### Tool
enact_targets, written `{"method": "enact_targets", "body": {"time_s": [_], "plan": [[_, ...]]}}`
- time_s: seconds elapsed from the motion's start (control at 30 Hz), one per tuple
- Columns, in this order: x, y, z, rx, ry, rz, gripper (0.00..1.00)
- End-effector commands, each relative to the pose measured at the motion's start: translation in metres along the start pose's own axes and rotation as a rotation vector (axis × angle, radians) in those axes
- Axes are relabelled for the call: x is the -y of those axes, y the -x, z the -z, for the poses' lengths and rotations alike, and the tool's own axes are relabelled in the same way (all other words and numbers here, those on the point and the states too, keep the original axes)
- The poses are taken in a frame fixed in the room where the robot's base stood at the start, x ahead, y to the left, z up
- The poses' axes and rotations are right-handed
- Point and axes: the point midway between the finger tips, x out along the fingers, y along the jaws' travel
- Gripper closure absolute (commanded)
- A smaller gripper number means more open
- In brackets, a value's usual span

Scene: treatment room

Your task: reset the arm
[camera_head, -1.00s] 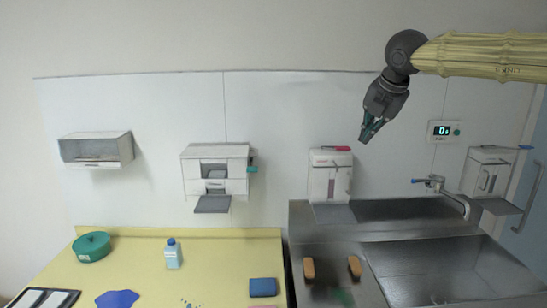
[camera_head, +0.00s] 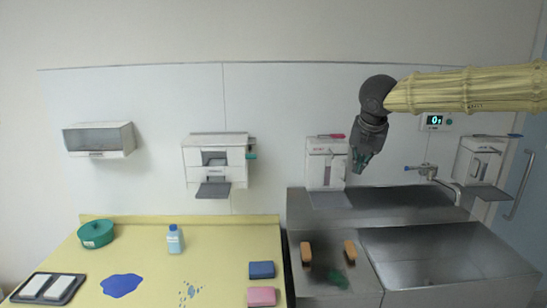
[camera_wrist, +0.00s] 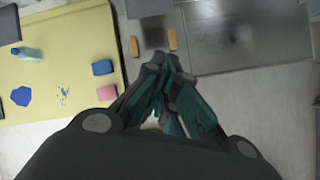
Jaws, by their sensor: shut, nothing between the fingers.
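My gripper (camera_head: 361,163) hangs from the end of my yellow-sleeved arm in the head view, pointing down in front of the wall-mounted soap dispenser (camera_head: 324,165). Its dark fingers with teal pads are shut and hold nothing. In the wrist view my gripper (camera_wrist: 172,75) shows large, its fingertips drawn together above the steel sink unit (camera_wrist: 215,45) and floor. It touches no object that I can see.
Two orange-brown blocks (camera_head: 306,252) stand beside the sink basin (camera_head: 440,255).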

Motion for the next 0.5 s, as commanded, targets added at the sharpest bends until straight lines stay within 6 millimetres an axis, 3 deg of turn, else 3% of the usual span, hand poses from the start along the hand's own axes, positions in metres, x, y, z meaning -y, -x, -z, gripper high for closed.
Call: {"method": "enact_targets", "body": {"time_s": [0.23,0.5], "plan": [[0.012,-0.095,0.045,0.021,0.305,0.118,1.00],[0.044,-0.220,0.135,0.012,0.866,0.250,1.00]]}}
